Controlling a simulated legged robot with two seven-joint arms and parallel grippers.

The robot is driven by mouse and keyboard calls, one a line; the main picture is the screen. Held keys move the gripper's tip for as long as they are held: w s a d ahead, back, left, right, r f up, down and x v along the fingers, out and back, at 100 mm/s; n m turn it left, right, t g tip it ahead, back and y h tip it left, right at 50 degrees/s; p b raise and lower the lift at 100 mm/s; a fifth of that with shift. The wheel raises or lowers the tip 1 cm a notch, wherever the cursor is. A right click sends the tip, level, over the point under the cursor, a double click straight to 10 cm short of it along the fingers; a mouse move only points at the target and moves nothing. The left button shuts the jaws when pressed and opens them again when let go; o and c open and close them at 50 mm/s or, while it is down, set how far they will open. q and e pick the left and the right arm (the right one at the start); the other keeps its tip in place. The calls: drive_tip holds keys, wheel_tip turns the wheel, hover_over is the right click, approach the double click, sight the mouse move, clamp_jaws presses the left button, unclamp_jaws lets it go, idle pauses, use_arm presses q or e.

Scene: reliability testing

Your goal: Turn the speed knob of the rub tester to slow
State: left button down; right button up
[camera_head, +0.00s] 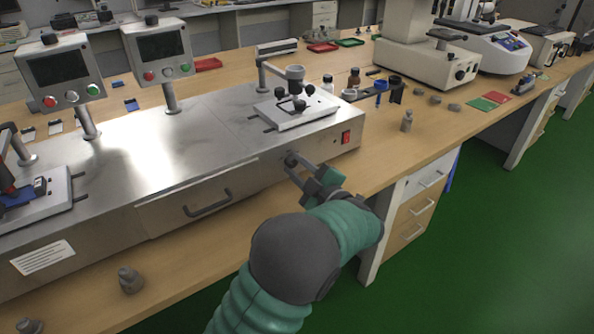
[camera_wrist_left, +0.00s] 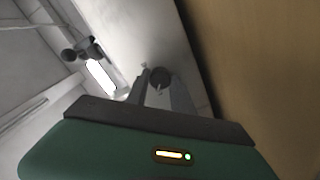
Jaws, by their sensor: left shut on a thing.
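The rub tester (camera_head: 185,165) is a long steel-topped machine on the wooden bench. Its dark round speed knob (camera_head: 291,159) is on the front face, right of the drawer handle. My left gripper (camera_head: 292,167) is at the front face, its two fingers around the knob and shut on it. In the left wrist view the knob (camera_wrist_left: 160,76) shows between the fingertips of my left gripper (camera_wrist_left: 160,84). The fingers partly cover the knob, and I cannot read any speed marks. My right gripper is not in view.
A red rocker switch (camera_head: 346,137) is right of the knob on the same face. Two control panels (camera_head: 62,72) (camera_head: 160,52) stand on posts at the back. A rubbing head (camera_head: 294,90) sits on top. A metal weight (camera_head: 407,121) stands on the bench at right.

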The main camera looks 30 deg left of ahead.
use_arm(q)
drive_tip(key=shift+s+d+f+n, duration=0.1)
drive_tip(key=shift+d+f+n, duration=0.05)
drive_tip(key=shift+f+n, duration=0.3)
drive_tip(key=shift+r, duration=0.1)
drive_tip(key=c, duration=1.4)
unclamp_jaws()
drive_tip(key=o, duration=0.3)
drive_tip(key=shift+r, duration=0.25)
drive_tip(key=shift+d, duration=0.1)
drive_tip(key=shift+s+d+r, duration=0.1)
drive_tip(key=shift+d, duration=0.25)
drive_tip(key=p+v, duration=0.3)
drive_tip(key=v, duration=1.3)
drive_tip(key=shift+p, duration=0.4)
